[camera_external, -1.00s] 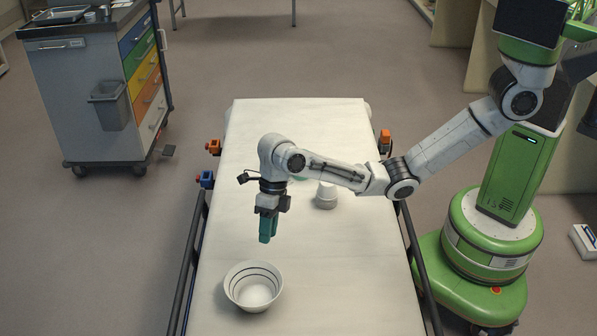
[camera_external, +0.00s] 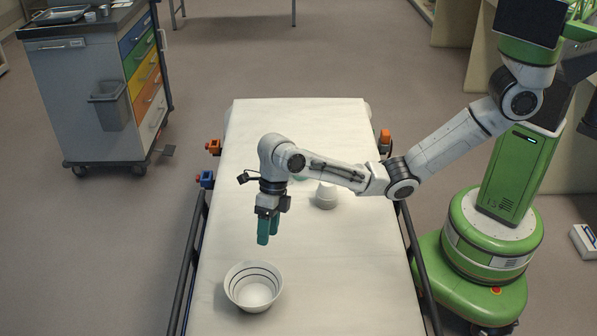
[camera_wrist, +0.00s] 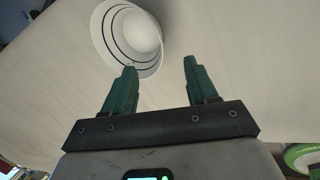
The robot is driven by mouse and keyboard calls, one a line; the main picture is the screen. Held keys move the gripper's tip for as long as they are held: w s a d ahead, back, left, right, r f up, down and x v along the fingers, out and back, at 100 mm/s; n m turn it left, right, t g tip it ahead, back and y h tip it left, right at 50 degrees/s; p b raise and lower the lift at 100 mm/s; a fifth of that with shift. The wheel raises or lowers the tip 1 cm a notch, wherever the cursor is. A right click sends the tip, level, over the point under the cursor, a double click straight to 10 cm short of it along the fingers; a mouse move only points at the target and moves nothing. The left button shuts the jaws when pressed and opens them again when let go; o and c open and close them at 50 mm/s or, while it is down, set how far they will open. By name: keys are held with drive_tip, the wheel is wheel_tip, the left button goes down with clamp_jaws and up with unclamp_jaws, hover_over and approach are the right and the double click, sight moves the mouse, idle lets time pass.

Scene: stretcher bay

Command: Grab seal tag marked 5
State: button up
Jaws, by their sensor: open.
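No seal tag marked 5 can be made out in either view. My gripper (camera_external: 268,230) hangs pointing down above the white sheet of the stretcher (camera_external: 340,270). In the wrist view its two green fingers (camera_wrist: 158,82) are spread apart with nothing between them. A white bowl (camera_external: 253,287) with dark rings inside stands on the stretcher, nearer the camera than my gripper and apart from it. In the wrist view the bowl (camera_wrist: 104,42) lies beyond the left finger. Its visible inside looks empty.
A white round lidded container (camera_external: 326,195) stands on the stretcher behind and right of my gripper. A pale green thing (camera_external: 299,178) is mostly hidden behind my arm. Dark side rails (camera_external: 188,265) edge the stretcher. A drawer cart (camera_external: 95,95) stands at the left. The sheet's right front is clear.

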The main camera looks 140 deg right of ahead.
drive_tip(key=shift+o, duration=0.8)
drive_tip(key=shift+d, duration=0.15)
drive_tip(key=s+d+m+h+b, duration=0.2)
drive_tip(key=s+d+m+b, duration=0.1)
drive_tip(key=s+d+m, duration=1.3)
drive_tip(key=s+d+m+h+b, duration=0.1)
drive_tip(key=s+d+m+b, duration=0.1)
drive_tip(key=s+d+m, duration=0.65)
drive_tip(key=s+d+m+h+b, duration=0.15)
drive_tip(key=s+d+m, duration=0.45)
drive_tip(key=s, duration=0.6)
drive_tip(key=shift+d+b+x, duration=0.25)
drive_tip(key=shift+b+x, duration=0.3)
drive_tip(key=shift+x, duration=2.1)
drive_tip(key=shift+d+b+x, duration=0.2)
drive_tip(key=shift+b+x, duration=0.35)
drive_tip(key=shift+x, duration=2.15)
drive_tip(key=shift+w+r, duration=0.1)
drive_tip(key=shift+r, duration=0.05)
